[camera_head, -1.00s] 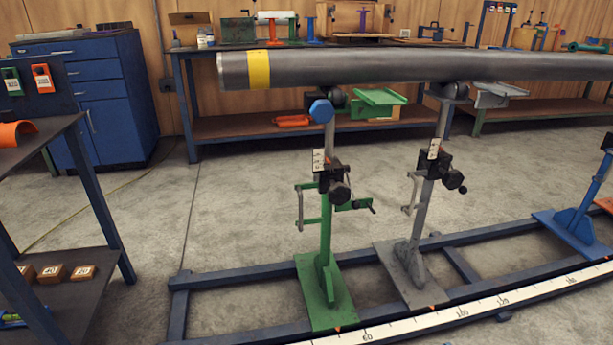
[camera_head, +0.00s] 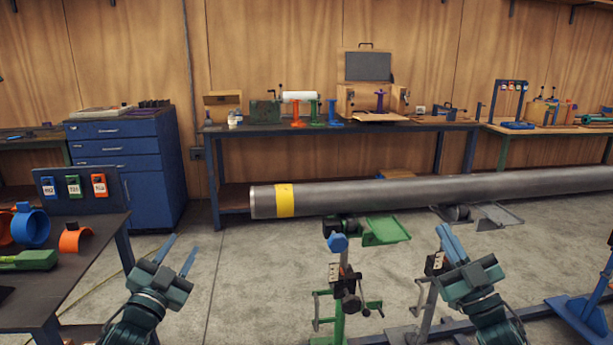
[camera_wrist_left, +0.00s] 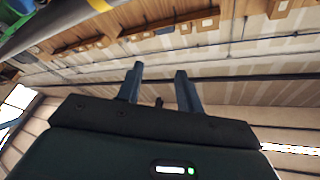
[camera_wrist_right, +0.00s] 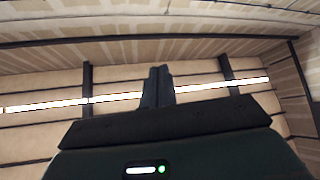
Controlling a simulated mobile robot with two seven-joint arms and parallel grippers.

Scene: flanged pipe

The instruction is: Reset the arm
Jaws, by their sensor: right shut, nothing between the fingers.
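My left gripper (camera_head: 178,254) is raised at the lower left of the head view, between the side table and the green stand. Its two fingers are apart with nothing between them, and they also show apart in the left wrist view (camera_wrist_left: 158,85). My right gripper (camera_head: 446,238) is raised in front of the grey stand, its fingers together and empty. They also show together in the right wrist view (camera_wrist_right: 158,82). A long grey pipe (camera_head: 400,190) with a yellow band (camera_head: 285,200) lies level behind both grippers.
A green stand (camera_head: 340,290) with a blue knob is between my grippers. A dark side table (camera_head: 95,235) with orange and blue clamps is at the left. A blue drawer cabinet (camera_head: 125,165) and a workbench (camera_head: 400,127) are behind. Open floor lies left of the green stand.

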